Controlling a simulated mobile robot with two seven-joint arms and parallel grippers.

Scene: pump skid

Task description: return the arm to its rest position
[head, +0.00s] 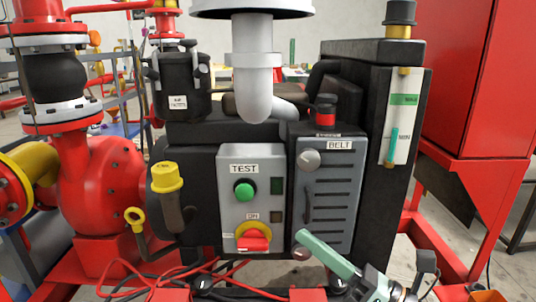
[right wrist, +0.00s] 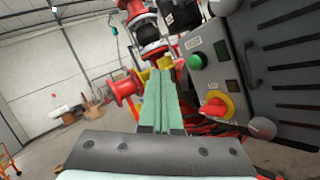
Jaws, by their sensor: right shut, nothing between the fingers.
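My right gripper (head: 300,236) is in the head view at the lower middle, its pale green fingers shut and empty, with the tips near the lower left corner of the dark BELT cover (head: 328,205). In the right wrist view the shut fingers (right wrist: 163,72) point toward the pump end of the skid. The grey TEST panel (head: 234,168), with a green button (head: 244,190) and a red knob on a yellow ring (head: 255,238), stands just left of the fingers. I cannot tell whether the fingertips touch anything. My left gripper is not in view.
A red pump (head: 100,185) and a yellow-capped filler (head: 167,178) are on the left. A red cabinet (head: 475,75) stands at the right. Red and black cables (head: 150,278) lie low in front. The right wrist view shows open floor (right wrist: 60,135) at left.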

